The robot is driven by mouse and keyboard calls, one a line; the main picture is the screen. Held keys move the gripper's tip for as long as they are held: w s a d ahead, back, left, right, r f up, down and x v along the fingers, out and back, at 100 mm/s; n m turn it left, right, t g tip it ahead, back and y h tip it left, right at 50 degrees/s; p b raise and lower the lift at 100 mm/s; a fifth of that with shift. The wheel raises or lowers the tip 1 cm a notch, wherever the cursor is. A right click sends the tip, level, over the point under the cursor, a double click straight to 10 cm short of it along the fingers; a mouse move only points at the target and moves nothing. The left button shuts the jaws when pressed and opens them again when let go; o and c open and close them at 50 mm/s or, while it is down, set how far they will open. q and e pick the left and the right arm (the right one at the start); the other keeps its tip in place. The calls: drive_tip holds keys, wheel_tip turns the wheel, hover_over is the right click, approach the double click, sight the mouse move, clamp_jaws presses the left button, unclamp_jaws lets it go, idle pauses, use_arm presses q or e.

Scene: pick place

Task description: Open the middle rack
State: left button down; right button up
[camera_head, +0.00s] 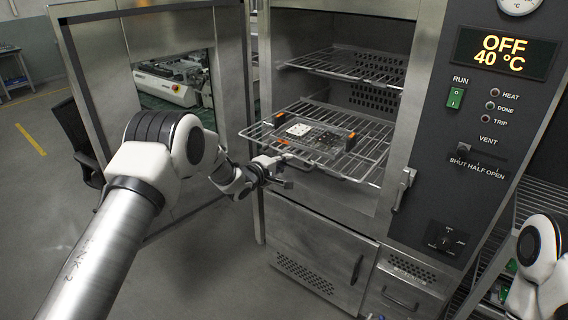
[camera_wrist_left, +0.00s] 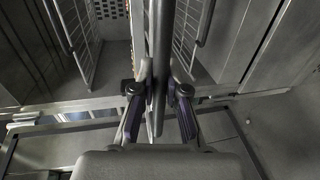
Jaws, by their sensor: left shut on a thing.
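The middle rack (camera_head: 370,165) is a wire shelf in the open oven, and its front part sticks out past the opening. A board with electronic parts (camera_head: 312,138) lies on it. My left gripper (camera_head: 284,172) is at the rack's front edge, shut on its front bar. In the left wrist view, a vertical-looking metal bar (camera_wrist_left: 158,60) runs between the two fingers of the left gripper (camera_wrist_left: 158,92). My right gripper is not in view; only part of my right arm shows at the lower right.
An upper wire rack (camera_head: 350,68) sits inside the oven above. The oven door (camera_head: 105,50) stands open on the left. A control panel (camera_head: 490,110) reading OFF 40 °C is on the right. A lower cabinet door (camera_head: 325,245) is shut. Open floor lies at left.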

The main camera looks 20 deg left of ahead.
use_arm(q)
drive_tip(key=shift+s+a, duration=0.1)
drive_tip(key=shift+s, duration=0.05)
drive_tip(key=c, duration=1.2)
unclamp_jaws()
drive_tip(key=v, duration=1.1)
drive_tip(key=shift+s+a, duration=0.1)
drive_tip(key=shift+s, duration=0.3)
